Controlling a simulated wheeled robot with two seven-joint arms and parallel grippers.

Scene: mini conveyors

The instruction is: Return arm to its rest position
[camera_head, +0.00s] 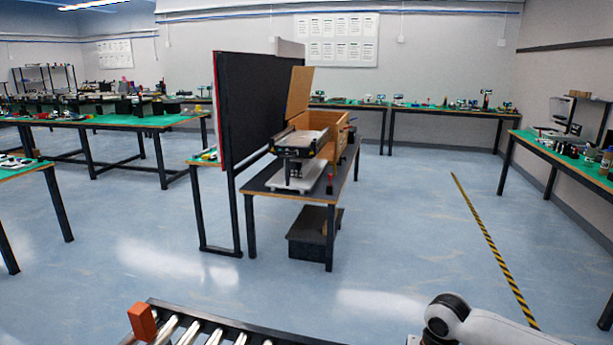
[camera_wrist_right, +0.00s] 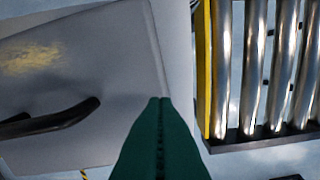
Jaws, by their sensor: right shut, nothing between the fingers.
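My right gripper (camera_wrist_right: 160,102) shows in the right wrist view as two dark green fingers pressed together with nothing between them. Its tips are in front of a grey surface and left of a roller conveyor (camera_wrist_right: 245,142). In the head view, part of my white and black right arm shows at the bottom right; its gripper is out of the picture. My left arm and gripper are not in view.
The roller conveyor (camera_head: 258,333) with an orange block (camera_head: 142,321) at its end is at the bottom of the head view. A dark table (camera_head: 262,182) holds a wooden box (camera_head: 338,145) and a small conveyor (camera_head: 300,142). Open floor lies between.

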